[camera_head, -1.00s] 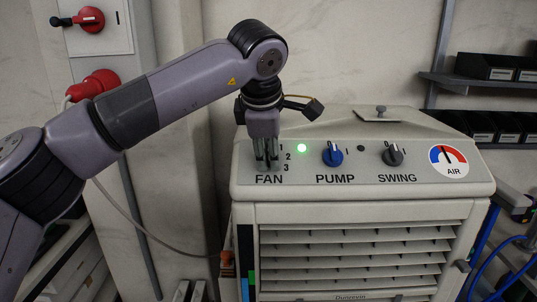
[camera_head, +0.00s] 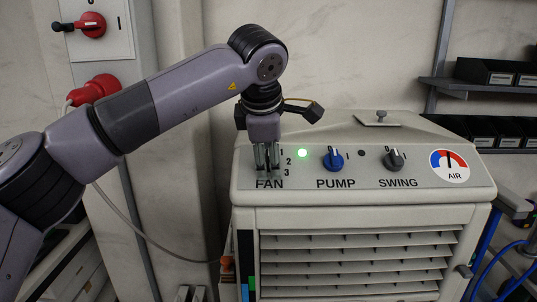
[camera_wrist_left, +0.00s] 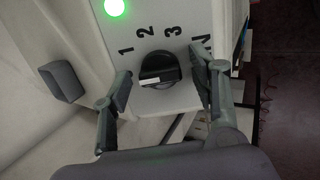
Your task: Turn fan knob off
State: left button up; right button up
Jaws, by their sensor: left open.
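The fan knob (camera_wrist_left: 160,70) is black and round with a white mark on its bar, beside the printed numbers 1, 2 and 3 in the left wrist view. My left gripper (camera_wrist_left: 162,74) is open, with one finger on each side of the knob and visible gaps to it. In the head view my left gripper (camera_head: 267,167) points down at the panel above the FAN label (camera_head: 269,184) and hides the knob there. A green light (camera_head: 302,153) is lit to the right of the numbers. My right gripper is not in view.
The blue pump knob (camera_head: 333,160), the dark swing knob (camera_head: 393,160) and the round AIR dial (camera_head: 449,165) lie to the right on the same panel. A wall switch box (camera_head: 92,28) and a red plug (camera_head: 95,88) are at the left.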

pick_arm(q)
jog(key=v, duration=1.2)
